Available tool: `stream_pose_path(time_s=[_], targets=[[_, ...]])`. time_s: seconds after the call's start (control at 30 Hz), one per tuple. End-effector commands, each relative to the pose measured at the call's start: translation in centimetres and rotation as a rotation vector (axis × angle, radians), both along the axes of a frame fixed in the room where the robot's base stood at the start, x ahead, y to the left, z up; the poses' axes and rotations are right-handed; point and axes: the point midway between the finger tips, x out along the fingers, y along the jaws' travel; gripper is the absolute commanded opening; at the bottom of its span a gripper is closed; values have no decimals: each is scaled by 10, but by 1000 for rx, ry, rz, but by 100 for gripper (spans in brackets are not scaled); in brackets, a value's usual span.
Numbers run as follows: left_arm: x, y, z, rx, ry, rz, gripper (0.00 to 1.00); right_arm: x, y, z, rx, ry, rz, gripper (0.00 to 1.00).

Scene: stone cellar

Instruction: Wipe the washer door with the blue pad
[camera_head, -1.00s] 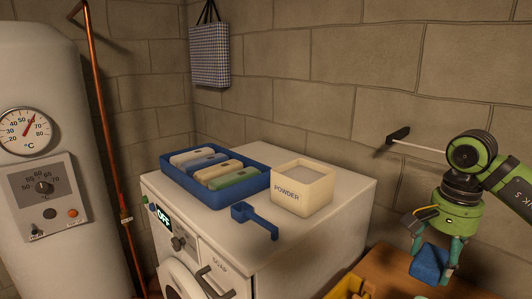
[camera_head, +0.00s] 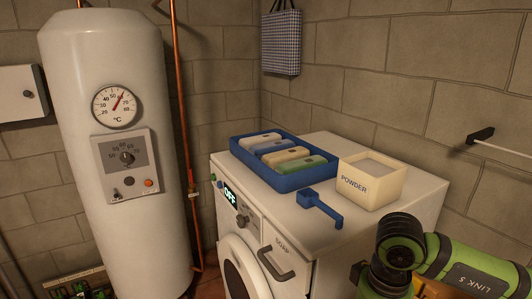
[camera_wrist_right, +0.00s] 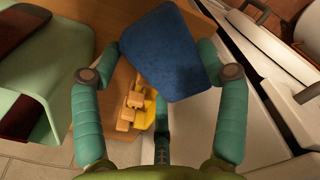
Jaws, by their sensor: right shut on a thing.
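The washer (camera_head: 330,235) stands against the wall in the head view. Its round white door (camera_head: 238,268) is on the front face at the bottom, cut off by the frame edge. In the right wrist view, the blue pad (camera_wrist_right: 168,55) sits between the teal fingers of my right gripper (camera_wrist_right: 166,50), which is shut on it. The pad is clear of the washer door as far as I can see. In the head view my right arm is at the lower right, in front of the washer's right side; its fingers are hidden. My left gripper is out of view.
The soap drawer handle (camera_head: 274,266) sticks out beside the door. A boiler (camera_head: 115,220) and copper pipe (camera_head: 186,120) stand left.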

Motion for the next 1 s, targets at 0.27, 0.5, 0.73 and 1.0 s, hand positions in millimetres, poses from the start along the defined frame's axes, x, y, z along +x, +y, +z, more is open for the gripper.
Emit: stream_pose_path(time_s=[0.27,0.5,0.73,1.0], targets=[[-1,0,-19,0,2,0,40,-10,27,-29,-1,0,112,48],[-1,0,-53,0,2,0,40,-10,26,-63,-1,0,110,48],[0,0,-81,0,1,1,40,-10,26,-90,0,0,109,48],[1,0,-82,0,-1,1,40,-9,30,-92,1,0,111,48]])
